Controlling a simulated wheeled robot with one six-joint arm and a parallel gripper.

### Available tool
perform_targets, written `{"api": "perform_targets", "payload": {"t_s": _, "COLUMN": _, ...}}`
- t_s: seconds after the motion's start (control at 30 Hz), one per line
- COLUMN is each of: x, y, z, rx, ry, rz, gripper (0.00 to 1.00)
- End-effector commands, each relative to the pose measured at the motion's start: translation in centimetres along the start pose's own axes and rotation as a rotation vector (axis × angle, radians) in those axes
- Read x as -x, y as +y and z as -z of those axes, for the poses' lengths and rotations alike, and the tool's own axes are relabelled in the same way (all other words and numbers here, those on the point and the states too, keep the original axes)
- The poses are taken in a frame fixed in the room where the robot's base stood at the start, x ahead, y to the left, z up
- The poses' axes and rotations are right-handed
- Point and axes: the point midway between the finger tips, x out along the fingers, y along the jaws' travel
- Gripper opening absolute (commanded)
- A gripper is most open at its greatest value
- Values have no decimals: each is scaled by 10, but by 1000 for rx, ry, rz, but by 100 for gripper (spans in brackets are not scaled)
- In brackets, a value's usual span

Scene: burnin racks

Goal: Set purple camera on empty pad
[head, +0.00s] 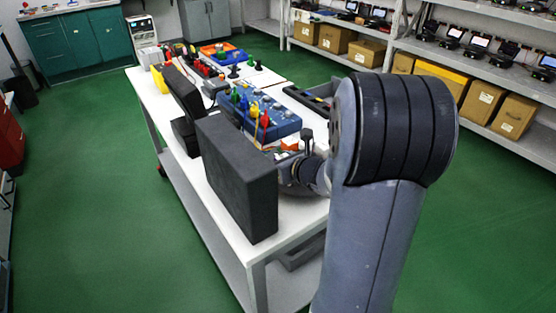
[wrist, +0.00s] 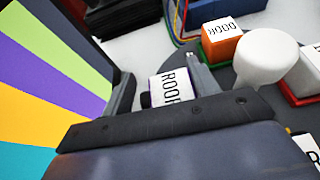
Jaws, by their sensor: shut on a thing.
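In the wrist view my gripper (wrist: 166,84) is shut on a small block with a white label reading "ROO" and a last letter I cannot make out. Purple edges show beside the label, so this is the purple camera (wrist: 172,88). Its lower part is hidden behind the gripper body. An orange block labelled "DOOR" (wrist: 221,40) sits on a green-edged pad to the right. A white block (wrist: 306,74) sits on a red-edged pad at the right edge. I cannot make out an empty pad. In the head view my arm hides most of the gripper area.
A rounded white post (wrist: 268,56) stands close to the right of the gripper. A striped colour panel (wrist: 50,85) is close on the left. In the head view a large dark box (head: 238,180) stands on the white table's front edge, with a blue connector box (head: 258,108) behind.

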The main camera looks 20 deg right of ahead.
Motion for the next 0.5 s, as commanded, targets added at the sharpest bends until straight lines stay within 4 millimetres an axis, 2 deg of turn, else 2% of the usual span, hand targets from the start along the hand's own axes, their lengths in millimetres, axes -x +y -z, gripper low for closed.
{"api": "perform_targets", "payload": {"t_s": 0.5, "x": -4, "y": 0, "z": 9, "rx": 1, "ry": -1, "rz": 0, "gripper": 33}}
